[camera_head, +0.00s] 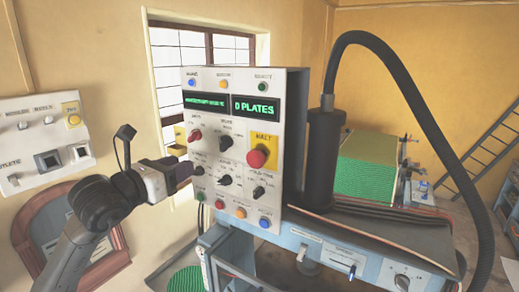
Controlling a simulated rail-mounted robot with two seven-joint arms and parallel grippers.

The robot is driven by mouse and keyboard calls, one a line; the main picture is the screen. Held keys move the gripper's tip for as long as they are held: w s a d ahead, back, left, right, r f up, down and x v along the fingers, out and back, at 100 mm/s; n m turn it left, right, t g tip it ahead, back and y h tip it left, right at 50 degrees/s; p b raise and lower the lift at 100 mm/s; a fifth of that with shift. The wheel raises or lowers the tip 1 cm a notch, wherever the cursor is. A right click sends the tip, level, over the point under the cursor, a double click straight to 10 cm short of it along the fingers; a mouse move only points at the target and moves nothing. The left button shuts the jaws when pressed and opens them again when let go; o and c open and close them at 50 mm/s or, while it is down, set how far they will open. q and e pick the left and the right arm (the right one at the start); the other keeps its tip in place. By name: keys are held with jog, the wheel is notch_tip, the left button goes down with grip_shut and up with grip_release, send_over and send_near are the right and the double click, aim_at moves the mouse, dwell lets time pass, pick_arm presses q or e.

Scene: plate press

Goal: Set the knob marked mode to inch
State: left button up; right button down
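The grey control panel (211,206) stands in the middle of the head view. It carries a red knob (195,136) and several black knobs, among them an upper one (225,143), a middle one (225,180) and a right one (258,192). Another knob (198,170) sits at the panel's left edge. The knob labels are too small to read, so I cannot tell which is mode or where it points. My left gripper (183,171) is at the panel's left edge, close to that left knob. Its fingers are dark and seen side-on; contact is unclear. My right gripper is out of view.
A red push button (257,158) on a yellow plate and two green displays (255,107) are on the panel. A blue machine bench (335,262) and a thick black hose (440,130) are to the right. A wall switch panel (40,140) is at the left.

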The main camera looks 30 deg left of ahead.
aim_at(220, 146)
pick_arm(q)
jog(key=w+p, duration=0.2)
jog(key=w, duration=0.2)
jog(key=w+p, duration=0.2)
jog(key=w, duration=0.2)
jog(key=w+p, duration=0.2)
jog(key=w, duration=0.2)
jog(key=shift+w+d+r, duration=0.15)
jog(key=shift+r, duration=0.1)
jog(key=shift+w+f, duration=0.1)
jog(key=shift+w, duration=0.7)
grip_shut()
